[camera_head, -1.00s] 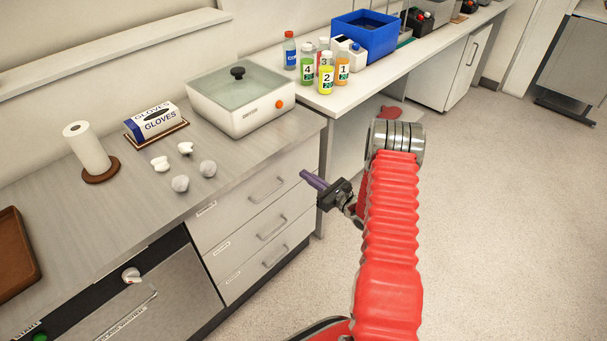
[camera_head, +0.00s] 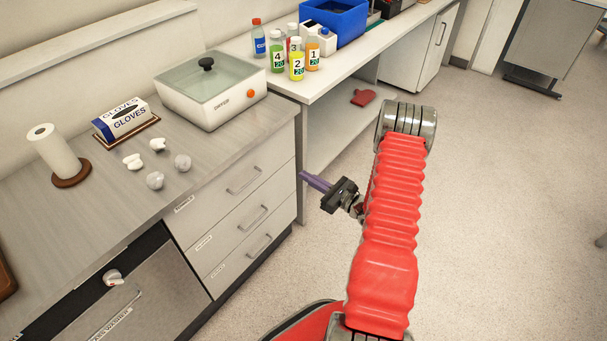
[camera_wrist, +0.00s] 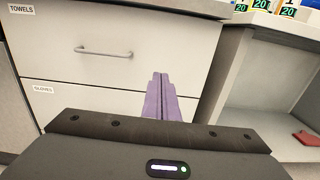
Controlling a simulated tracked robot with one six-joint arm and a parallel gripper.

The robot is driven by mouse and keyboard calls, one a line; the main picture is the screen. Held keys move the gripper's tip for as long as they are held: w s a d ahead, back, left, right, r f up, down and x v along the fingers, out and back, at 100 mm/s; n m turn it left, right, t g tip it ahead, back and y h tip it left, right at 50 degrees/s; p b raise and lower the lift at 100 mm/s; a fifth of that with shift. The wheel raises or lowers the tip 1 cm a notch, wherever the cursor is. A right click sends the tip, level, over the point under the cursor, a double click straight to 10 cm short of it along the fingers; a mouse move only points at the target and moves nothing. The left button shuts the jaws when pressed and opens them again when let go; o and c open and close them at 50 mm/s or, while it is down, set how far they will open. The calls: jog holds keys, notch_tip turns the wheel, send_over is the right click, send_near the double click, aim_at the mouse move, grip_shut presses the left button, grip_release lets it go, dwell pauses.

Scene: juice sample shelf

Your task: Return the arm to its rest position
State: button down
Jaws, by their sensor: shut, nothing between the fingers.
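My gripper (camera_head: 309,180) is at the end of my red-sleeved arm, in front of the drawer cabinet and left of the open shelf space. Its purple fingers are pressed together with nothing between them. In the wrist view the shut fingers (camera_wrist: 160,97) point at the drawer fronts. The arm is bent, with its red bellows sleeve rising from the bottom of the head view to a grey metal joint.
The drawer cabinet (camera_head: 235,215) stands close ahead of the gripper. Numbered bottles (camera_head: 297,66) and a blue bin (camera_head: 338,20) stand on the white bench. A red item (camera_head: 363,97) lies on the lower shelf. The floor (camera_head: 500,200) to the right is clear.

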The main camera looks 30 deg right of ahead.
jog(key=s+a+f+n+g+y, duration=0.3)
jog(key=s+a+n+g+y, duration=0.15)
jog(key=a, duration=0.45)
jog(key=s+a+r+n+g+y, duration=0.1)
jog(key=s+a+r+n+g, duration=0.8)
jog(key=s+a+n+g, duration=0.15)
jog(key=s+a+r+n+t+h, duration=0.1)
jog(key=s+a+r+n+h, duration=0.1)
jog(key=r+n, duration=0.4)
jog(key=s+a+r+n+t+h, duration=0.1)
jog(key=s+a+r+n+h, duration=0.2)
jog(key=r, duration=0.9)
jog(key=s+a+r+n+t+h, duration=0.1)
jog(key=s+a+r+n+h, duration=0.2)
jog(key=s+r+n+h, duration=0.2)
notch_tip(320, 180, up, 4)
jog(key=n, duration=0.3)
jog(key=shift+s+a+n+h, duration=0.2)
jog(key=shift+s+n+h, duration=0.05)
jog(key=shift+n+h, duration=0.1)
